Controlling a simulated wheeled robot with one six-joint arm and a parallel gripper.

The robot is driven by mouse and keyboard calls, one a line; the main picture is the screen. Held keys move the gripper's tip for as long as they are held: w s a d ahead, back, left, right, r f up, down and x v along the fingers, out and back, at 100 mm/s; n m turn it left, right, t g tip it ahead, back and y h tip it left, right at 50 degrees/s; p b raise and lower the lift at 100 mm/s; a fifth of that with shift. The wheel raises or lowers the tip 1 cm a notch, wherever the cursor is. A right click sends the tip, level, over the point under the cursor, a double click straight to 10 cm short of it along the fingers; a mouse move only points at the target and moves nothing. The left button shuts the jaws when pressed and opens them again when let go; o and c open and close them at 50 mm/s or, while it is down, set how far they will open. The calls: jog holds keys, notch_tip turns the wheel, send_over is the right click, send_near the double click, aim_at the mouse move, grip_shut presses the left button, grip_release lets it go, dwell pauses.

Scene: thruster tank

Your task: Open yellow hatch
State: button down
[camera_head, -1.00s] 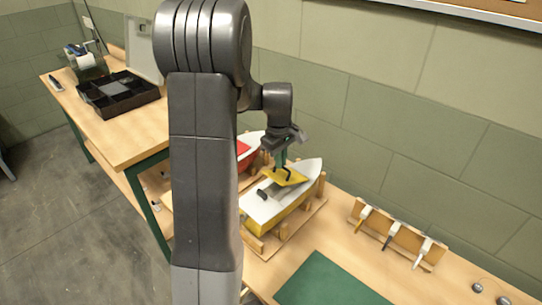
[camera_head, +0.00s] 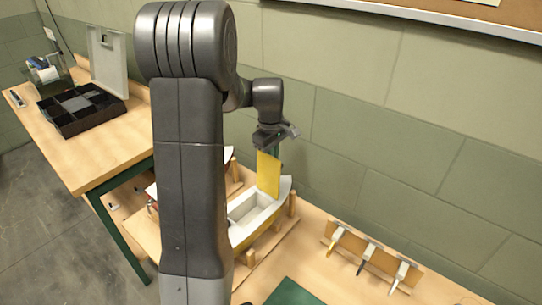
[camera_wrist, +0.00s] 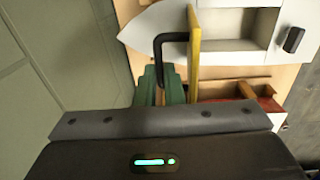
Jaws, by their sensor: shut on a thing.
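The yellow hatch (camera_head: 268,173) stands upright on the white and yellow boat, its flat face toward the head camera. The boat's white deck (camera_head: 284,186) shows an open rectangular compartment. In the wrist view the hatch (camera_wrist: 194,50) is seen nearly edge-on beside the compartment (camera_wrist: 237,25), with a black bent handle (camera_wrist: 170,38) on its outer side. My gripper (camera_head: 275,149) is at the top of the hatch. Its green fingers (camera_wrist: 161,88) are shut on the handle, though the exact contact is partly hidden.
A red boat (camera_wrist: 240,108) lies beside this one, mostly hidden by my arm in the head view. Wooden posts (camera_head: 292,203) surround the yellow boat. A tool rack (camera_head: 370,255) stands to the right, a green mat (camera_head: 292,293) in front. The wall is close behind.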

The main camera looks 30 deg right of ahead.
jog(key=shift+w+d+f, duration=0.25)
jog(key=shift+d+f, duration=0.85)
jog(key=shift+d+b, duration=0.1)
jog(key=shift+b, duration=0.2)
jog(key=c, duration=1.9)
grip_release()
jog(key=shift+f, duration=0.1)
jog(key=o, duration=0.4)
jog(key=shift+d+f, duration=0.1)
jog(key=shift+d, duration=0.2)
jog(key=shift+c, duration=0.2)
notch_tip(320, 180, up, 16)
jog(key=a+p, duration=0.1)
jog(key=p, duration=0.5)
jog(key=shift+f, duration=0.15)
